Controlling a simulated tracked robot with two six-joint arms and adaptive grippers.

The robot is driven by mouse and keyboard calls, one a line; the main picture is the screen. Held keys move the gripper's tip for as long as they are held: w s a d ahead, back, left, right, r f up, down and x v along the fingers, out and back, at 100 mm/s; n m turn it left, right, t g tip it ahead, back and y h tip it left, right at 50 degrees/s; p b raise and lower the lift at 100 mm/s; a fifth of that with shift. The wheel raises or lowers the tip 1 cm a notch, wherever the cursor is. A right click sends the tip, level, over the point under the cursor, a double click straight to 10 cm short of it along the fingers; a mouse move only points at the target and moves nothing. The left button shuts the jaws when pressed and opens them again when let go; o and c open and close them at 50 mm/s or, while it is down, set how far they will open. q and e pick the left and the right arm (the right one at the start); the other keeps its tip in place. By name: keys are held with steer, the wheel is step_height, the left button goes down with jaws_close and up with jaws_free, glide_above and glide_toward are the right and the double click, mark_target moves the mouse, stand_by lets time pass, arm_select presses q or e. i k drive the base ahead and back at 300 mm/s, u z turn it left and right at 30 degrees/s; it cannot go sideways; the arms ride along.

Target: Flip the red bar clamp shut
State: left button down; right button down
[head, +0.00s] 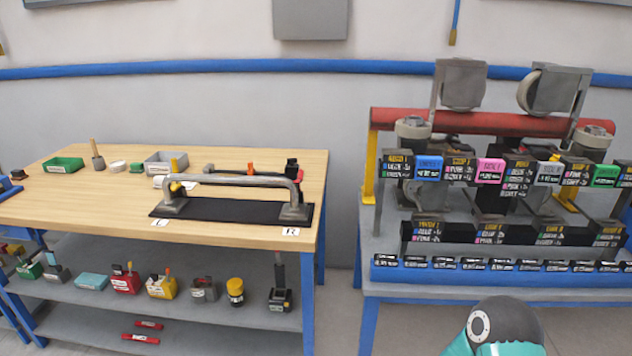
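A thick red bar (475,122) runs across the top of the fixture on the right-hand bench. A grey clamp-like part (461,84) stands raised above the bar at its middle. A second one (556,88), with a round pad or wheel on its left side, stands raised farther right. I cannot tell for sure which one is the red bar clamp; both look upright, not folded down over the bar. Neither of my grippers is in view. Only a teal and dark link of my arm shows at the bottom right.
The fixture carries several coloured labels (490,170) and a blue front strip (500,277). A wooden workbench (100,207) on the left holds a grey tubular handle frame (235,179), a green tray (63,164) and tools. A floor gap separates the benches.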

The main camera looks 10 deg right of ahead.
mark_target(300, 175)
steer(key=u, duration=0.05)
steer(key=i, duration=0.9)
steer(key=u, duration=0.05)
